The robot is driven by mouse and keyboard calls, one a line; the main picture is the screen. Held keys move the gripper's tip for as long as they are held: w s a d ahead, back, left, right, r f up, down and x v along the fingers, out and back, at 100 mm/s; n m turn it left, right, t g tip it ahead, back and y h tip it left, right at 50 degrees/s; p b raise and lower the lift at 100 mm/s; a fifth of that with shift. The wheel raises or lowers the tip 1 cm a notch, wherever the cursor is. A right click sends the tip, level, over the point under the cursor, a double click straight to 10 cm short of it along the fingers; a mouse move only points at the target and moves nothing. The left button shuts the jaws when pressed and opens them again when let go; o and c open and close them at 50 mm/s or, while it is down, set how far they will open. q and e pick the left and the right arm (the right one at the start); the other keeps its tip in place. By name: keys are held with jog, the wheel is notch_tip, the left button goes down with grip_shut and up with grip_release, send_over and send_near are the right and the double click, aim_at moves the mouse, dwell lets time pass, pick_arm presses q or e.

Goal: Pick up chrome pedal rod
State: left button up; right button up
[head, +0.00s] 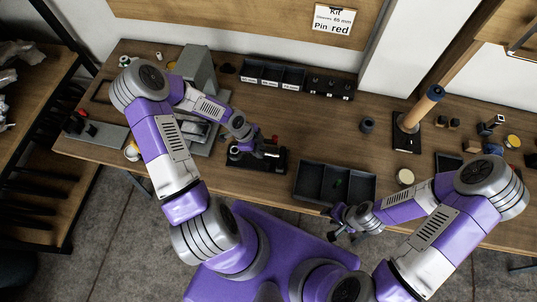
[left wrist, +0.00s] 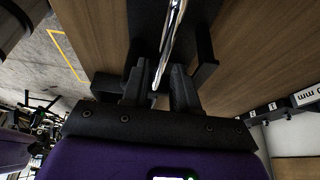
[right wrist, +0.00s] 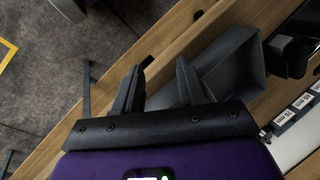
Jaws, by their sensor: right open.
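The chrome pedal rod (left wrist: 174,28) is a thin, shiny bar in the left wrist view, running from the top edge down between my left fingers. My left gripper (left wrist: 158,82) has a finger on each side of the rod's near end, with a narrow gap; firm contact on both sides cannot be made out. In the head view my left gripper (head: 260,150) is over a small black fixture (head: 270,162), and the rod is too small to tell there. My right gripper (head: 342,226) is open and empty by the table's front edge; it also shows in the right wrist view (right wrist: 158,72).
A dark divided tray (head: 297,183) lies on the wooden table, close to my right gripper. A grey machine (head: 196,66) stands at the left. Labelled bins (head: 272,75) line the back. A post on a black base (head: 407,140) stands at the right. Table between bins and tray is fairly clear.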

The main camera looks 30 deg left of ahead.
pick_arm(q)
jog(key=shift+x, duration=1.15)
jog(key=shift+w, duration=0.1)
grip_shut()
jog(key=shift+r, duration=0.1)
